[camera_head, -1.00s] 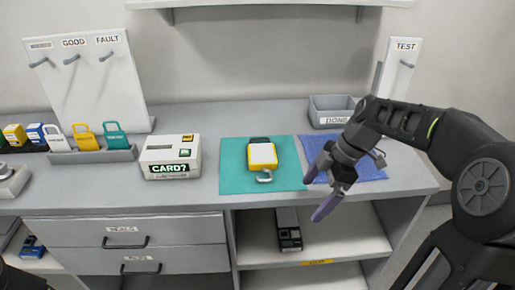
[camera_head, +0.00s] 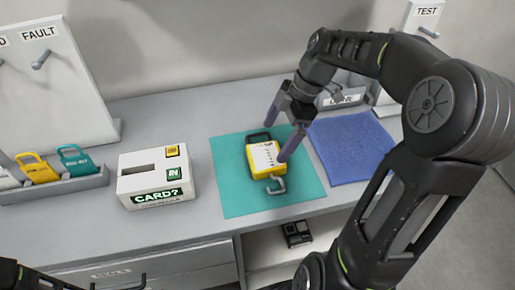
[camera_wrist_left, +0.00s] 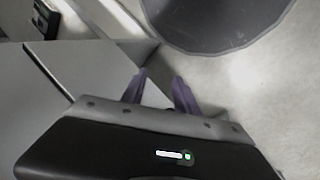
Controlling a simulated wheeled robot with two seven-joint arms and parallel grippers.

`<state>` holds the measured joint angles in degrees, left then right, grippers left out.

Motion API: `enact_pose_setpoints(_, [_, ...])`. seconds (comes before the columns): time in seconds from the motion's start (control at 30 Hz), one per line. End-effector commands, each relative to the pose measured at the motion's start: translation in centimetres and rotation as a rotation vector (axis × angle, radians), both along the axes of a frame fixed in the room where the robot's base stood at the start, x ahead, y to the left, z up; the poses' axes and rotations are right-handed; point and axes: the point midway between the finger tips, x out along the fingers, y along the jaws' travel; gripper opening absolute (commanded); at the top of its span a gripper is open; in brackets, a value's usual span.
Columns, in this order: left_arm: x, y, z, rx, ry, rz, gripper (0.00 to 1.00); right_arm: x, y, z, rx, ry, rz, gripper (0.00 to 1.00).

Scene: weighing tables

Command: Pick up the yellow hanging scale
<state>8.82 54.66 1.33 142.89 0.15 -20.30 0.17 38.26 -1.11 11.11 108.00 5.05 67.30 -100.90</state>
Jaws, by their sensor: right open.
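The yellow hanging scale (camera_head: 264,158) lies on the teal mat (camera_head: 232,192). It has a white face, a dark handle at its far end and a grey hook at its near end. My right gripper (camera_head: 279,138) is open over the scale's far right part. One finger points down near the dark handle, the other overlaps the scale's right edge. I cannot tell whether either finger touches it. My left gripper (camera_wrist_left: 161,88) shows in the left wrist view with its fingers apart and nothing between them, away from the scale.
A white card box (camera_head: 152,184) stands left of the teal mat. A blue mat (camera_head: 352,147) lies to the right, with a grey bin (camera_head: 338,99) behind it, partly hidden by my right arm. A rack with yellow and teal tags (camera_head: 58,188) stands at the far left.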

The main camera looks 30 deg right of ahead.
Motion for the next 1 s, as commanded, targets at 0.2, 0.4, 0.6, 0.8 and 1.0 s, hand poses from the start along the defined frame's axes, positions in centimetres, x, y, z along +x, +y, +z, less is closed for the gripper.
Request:
enact_pose_setpoints(0.2, [0.0, 0.0, 0.0, 0.0, 0.001, 0.0, 0.36, 0.0, 0.0, -0.1, 0.0, 0.0, 0.0, 1.0])
enact_pose_setpoints(0.4, [0.0, 0.0, 0.3, 0.001, 0.001, 0.001, 0.36, 0.2, 0.7, -1.7, 0.002, 0.002, 0.001, 1.0])
enact_pose_setpoints(0.6, [0.0, 0.0, 0.3, 0.001, 0.001, 0.001, 0.36, 0.4, 1.0, -2.4, 0.0, 0.0, 0.0, 1.0])
enact_pose_setpoints(0.8, [0.0, 0.0, 0.4, 0.001, 0.001, 0.001, 0.36, 0.4, 1.0, -2.5, 0.0, 0.001, 0.0, 1.0])
enact_pose_setpoints(1.0, [-0.1, 0.1, 1.3, 0.002, 0.004, 0.001, 0.36, 0.6, 1.7, -4.2, 0.004, 0.004, 0.0, 1.0])
